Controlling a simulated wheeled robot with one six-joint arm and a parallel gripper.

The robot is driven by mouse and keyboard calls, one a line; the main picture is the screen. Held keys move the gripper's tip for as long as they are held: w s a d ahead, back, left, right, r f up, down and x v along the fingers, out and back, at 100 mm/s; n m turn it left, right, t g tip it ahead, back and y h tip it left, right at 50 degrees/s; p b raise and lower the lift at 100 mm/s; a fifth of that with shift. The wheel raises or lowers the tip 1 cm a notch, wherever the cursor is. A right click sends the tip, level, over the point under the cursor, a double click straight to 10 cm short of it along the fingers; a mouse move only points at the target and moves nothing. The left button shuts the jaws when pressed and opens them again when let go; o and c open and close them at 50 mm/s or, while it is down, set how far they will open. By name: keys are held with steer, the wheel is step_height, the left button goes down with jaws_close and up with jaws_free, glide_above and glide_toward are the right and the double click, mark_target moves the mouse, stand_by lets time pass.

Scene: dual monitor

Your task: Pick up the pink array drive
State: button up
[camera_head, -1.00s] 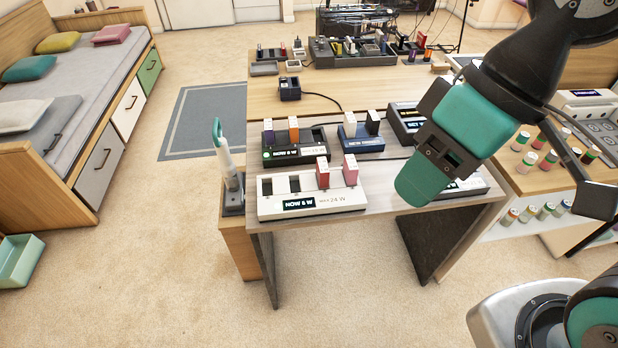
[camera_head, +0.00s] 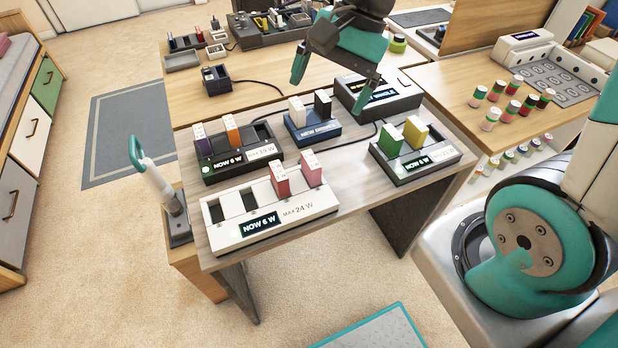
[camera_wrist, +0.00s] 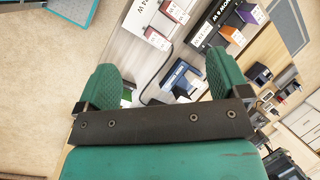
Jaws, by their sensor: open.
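The pink array drive (camera_head: 311,170) stands upright in the right-end slot of a white dock (camera_head: 322,209) at the near edge of the desk. A red drive (camera_head: 281,180) stands just left of it. The pink drive also shows in the wrist view (camera_wrist: 157,40), near the top, beyond the fingers. My gripper (camera_head: 333,78) is open and empty, above the back part of the desk. In the head view it is above and behind the pink drive and well apart from it. Both green fingers (camera_wrist: 165,82) show spread in the wrist view.
A black dock (camera_head: 240,166) holds purple and orange drives, a blue dock (camera_head: 312,135) white and black ones, and another dock (camera_head: 405,168) green and yellow ones. An upright white tool (camera_head: 157,190) stands at the desk's left.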

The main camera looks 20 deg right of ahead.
mark_target(312, 159)
steer(key=w+d+f+m+b, duration=0.2)
steer(key=w+d+f+m, duration=0.4)
steer(key=f+m, duration=0.25)
steer(key=shift+m, duration=0.45)
steer(key=x, duration=0.7)
steer(key=b+x, duration=0.1)
steer(key=x, duration=0.2)
steer(key=shift+s+a+f, duration=0.1)
steer(key=shift+a+f, duration=0.1)
steer(key=shift+a, duration=0.25)
steer(key=shift+x, duration=3.15)
steer(key=shift+s+a+r, duration=0.1)
steer(key=shift+a, duration=0.1)
steer(key=shift+c, duration=0.2)
steer(key=c, duration=1)
